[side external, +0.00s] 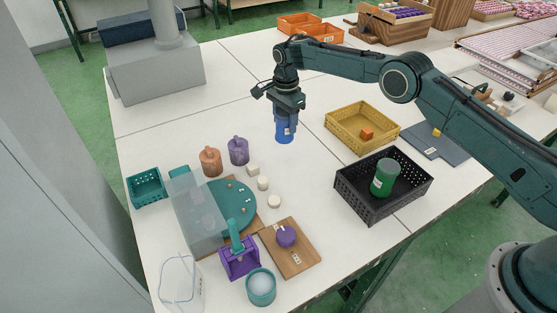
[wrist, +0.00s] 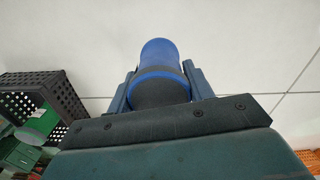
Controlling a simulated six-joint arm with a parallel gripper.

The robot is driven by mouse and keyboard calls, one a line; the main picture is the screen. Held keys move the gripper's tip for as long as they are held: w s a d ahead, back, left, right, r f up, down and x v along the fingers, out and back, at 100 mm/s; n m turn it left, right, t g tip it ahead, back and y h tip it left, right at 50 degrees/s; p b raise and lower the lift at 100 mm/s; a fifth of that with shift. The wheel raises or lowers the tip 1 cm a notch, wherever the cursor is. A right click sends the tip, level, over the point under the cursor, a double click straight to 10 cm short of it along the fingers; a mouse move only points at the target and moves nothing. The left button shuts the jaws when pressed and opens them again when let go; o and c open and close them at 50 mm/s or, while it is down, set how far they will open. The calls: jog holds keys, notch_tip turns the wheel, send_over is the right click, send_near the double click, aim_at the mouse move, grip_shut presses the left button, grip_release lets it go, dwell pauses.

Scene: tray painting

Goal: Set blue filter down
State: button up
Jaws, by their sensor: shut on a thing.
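The blue filter (side external: 285,131) is an upright blue cylinder with a small pale label, in the middle of the side external view. My gripper (side external: 286,108) points down and is shut around its upper part. In the wrist view the blue filter (wrist: 161,62) sits between the two fingers of my gripper (wrist: 160,85), with a dark top end towards the camera. The filter's lower end is over or on the white table (side external: 300,170); I cannot tell whether it touches. The gripper hides its top in the side external view.
A black crate (side external: 375,208) holding a green canister (side external: 385,178) stands to the right. A yellow crate (side external: 345,124) with an orange cube is behind it. Orange (side external: 210,161) and purple (side external: 238,151) bottles stand to the left. White table is clear around the filter.

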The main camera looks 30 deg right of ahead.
aim_at(285, 130)
jog(key=shift+f, duration=1.85)
jog(key=shift+f, duration=0.2)
jog(key=o, duration=1)
jog(key=shift+r, duration=0.15)
notch_tip(285, 130, up, 11)
jog(key=shift+r, duration=0.55)
